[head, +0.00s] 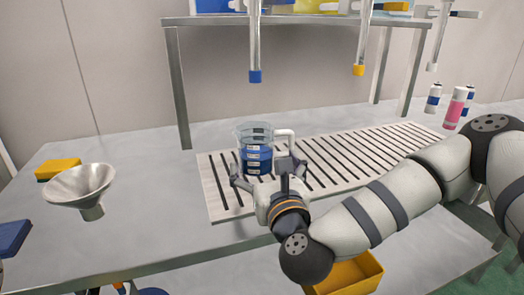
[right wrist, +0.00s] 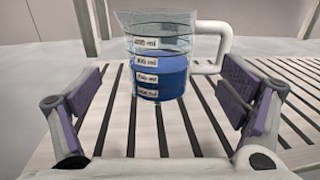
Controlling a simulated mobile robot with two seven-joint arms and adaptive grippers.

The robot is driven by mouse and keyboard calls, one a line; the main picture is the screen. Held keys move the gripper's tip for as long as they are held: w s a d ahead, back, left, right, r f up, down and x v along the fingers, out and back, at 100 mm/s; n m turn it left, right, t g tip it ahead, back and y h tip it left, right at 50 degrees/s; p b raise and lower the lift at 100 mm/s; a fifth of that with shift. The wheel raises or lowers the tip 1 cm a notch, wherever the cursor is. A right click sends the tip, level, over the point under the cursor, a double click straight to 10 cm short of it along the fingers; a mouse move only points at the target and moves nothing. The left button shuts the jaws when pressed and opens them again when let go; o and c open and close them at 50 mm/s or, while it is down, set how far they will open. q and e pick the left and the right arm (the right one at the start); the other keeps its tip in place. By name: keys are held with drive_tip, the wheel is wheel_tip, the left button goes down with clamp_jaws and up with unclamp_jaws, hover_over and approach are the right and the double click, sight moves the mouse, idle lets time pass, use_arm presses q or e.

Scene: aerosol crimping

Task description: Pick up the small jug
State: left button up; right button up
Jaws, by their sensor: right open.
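The small jug (head: 255,136) is clear, with a white handle on its right side, blue contents and white volume labels. It stands upright on the slatted drain rack (head: 330,171). In the right wrist view the jug (right wrist: 158,72) is ahead, between the lines of the two fingers, with its handle toward the right finger. My right gripper (head: 267,172) is open and empty at the near side of the jug. In the right wrist view the purple pads of the gripper (right wrist: 163,97) are wide apart, with no visible contact with the jug. My left gripper is not seen.
A metal funnel (head: 80,186) and a yellow sponge-like block (head: 57,168) are at the left. Nozzles (head: 255,76) hang from the shelf frame (head: 178,85) above. Small cans (head: 456,106) stand at the far right. A yellow bin (head: 350,275) is below the front edge.

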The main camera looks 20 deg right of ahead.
sight(260, 155)
drive_tip(key=w, duration=0.5)
drive_tip(key=shift+w+d, duration=0.15)
drive_tip(key=shift+w, duration=0.05)
drive_tip(key=c, duration=1.5)
drive_tip(key=shift+o, duration=0.2)
drive_tip(key=shift+r, duration=0.1)
drive_tip(key=shift+r, duration=0.1)
